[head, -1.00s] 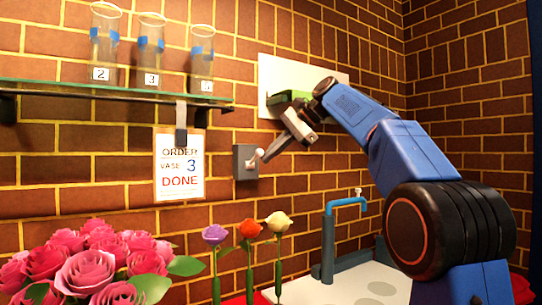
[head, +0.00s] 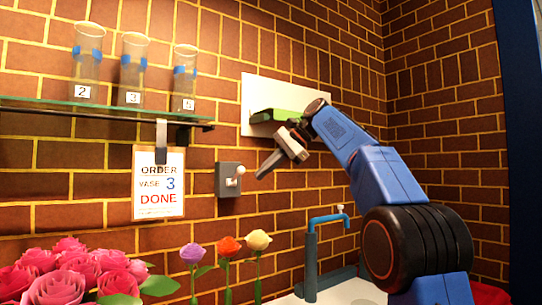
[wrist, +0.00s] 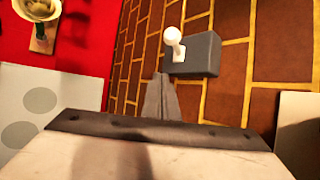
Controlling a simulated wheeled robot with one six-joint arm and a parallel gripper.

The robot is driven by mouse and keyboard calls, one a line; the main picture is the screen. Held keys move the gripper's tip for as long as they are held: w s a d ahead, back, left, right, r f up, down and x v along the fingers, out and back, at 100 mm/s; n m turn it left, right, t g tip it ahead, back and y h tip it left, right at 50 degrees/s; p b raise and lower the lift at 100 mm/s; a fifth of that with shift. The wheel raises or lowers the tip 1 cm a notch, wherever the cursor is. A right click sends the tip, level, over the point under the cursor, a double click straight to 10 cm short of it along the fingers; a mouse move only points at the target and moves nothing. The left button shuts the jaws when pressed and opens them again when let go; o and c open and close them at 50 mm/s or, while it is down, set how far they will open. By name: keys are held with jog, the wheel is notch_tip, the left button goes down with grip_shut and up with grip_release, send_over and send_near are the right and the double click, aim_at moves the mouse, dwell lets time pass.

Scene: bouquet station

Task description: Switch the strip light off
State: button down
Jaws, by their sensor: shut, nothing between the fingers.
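The switch is a grey wall box (head: 226,184) with a white-knobbed lever (head: 239,171), right of the order card. In the wrist view the box (wrist: 203,56) and its white knob (wrist: 172,35) lie just beyond my fingertips. My gripper (head: 259,177) is shut and empty, a little right of the knob in the head view. In the wrist view its closed fingers (wrist: 161,82) point toward the box, with a small gap between. I cannot identify the strip light itself in either view.
A glass shelf (head: 100,108) with three numbered glass tubes is above left. The order card (head: 158,183) reads vase 3, done.

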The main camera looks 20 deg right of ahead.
notch_tip(320, 180, up, 6)
jog(key=w+d, duration=0.1)
jog(key=d, duration=0.1)
jog(key=shift+w+d+f, duration=0.2)
jog(key=shift+d+f, duration=0.05)
jog(key=shift+d, duration=0.1)
dwell(0.4)
jog(key=shift+d, duration=0.1)
dwell(0.4)
